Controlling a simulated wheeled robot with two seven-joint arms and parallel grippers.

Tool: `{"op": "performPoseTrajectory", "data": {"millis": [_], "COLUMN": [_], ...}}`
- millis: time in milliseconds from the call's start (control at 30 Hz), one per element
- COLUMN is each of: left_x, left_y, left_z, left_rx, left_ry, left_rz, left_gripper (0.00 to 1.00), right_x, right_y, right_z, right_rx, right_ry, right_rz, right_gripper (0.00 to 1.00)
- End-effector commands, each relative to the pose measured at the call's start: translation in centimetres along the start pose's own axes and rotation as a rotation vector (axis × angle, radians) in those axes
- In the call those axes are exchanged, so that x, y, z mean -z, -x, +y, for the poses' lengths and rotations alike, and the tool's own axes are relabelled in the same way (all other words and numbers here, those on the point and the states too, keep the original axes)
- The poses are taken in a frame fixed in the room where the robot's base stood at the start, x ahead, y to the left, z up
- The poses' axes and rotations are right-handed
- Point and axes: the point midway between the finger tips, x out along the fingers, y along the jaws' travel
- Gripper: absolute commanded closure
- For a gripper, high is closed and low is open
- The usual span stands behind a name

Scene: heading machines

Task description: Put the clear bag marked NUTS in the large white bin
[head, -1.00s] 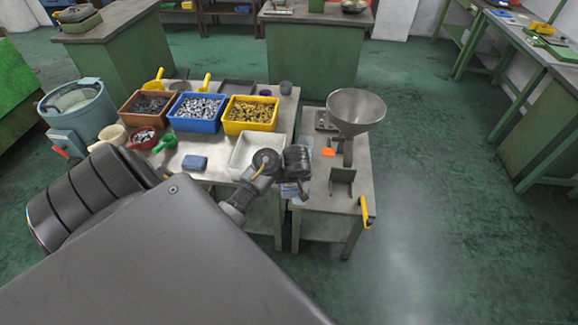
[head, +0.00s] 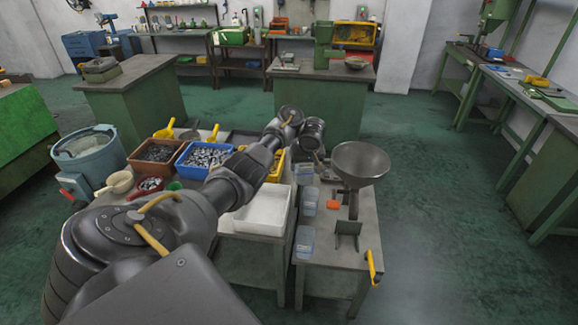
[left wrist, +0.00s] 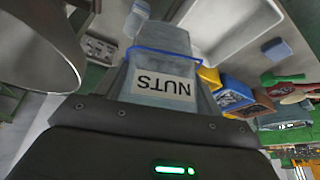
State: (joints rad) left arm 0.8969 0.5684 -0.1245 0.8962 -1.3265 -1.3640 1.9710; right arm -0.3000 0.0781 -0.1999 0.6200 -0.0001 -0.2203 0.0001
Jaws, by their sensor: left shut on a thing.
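The clear bag marked NUTS (left wrist: 163,80) hangs between the fingers of my left gripper (head: 322,160) in the left wrist view. Its label appears upside down and a blue band crosses its top in the picture. My left gripper is shut on it above the tables. In the head view I cannot clearly tell the held bag from other clear bags. The large white bin (head: 263,212) sits on the near table, below and left of the gripper. It also shows in the left wrist view (left wrist: 230,35), beyond the bag. My right gripper is not in view.
A metal funnel (head: 360,160) stands close to the gripper's right. Clear bags (head: 309,201) lie on the narrow table beside an orange block (head: 333,205). A blue bin (head: 203,158) and a partly hidden yellow bin (head: 275,165) stand behind the white bin. A blue tub (head: 88,155) is left.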

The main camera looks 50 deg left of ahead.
Motion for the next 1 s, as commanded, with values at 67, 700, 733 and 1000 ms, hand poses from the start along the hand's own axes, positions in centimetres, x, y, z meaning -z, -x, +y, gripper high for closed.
{"op": "performPoseTrajectory", "data": {"millis": [67,700,733,1000], "left_x": [-0.7,-15.3,-15.9,-21.7], "left_y": [0.7,11.0,12.2,21.4], "left_z": [1.6,9.7,10.2,12.9], "left_rx": [-0.023,-0.282,-0.302,-0.487], "left_ry": [-0.061,-0.669,-0.719,-1.174], "left_rz": [0.006,0.028,0.030,0.037], "left_gripper": [0.64,0.64,0.64,0.64], "right_x": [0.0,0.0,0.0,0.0], "right_y": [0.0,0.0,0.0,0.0], "right_z": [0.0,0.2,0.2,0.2], "right_rx": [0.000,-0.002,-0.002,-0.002], "right_ry": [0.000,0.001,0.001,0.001], "right_rz": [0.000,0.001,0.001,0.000], "right_gripper": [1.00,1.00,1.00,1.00]}}
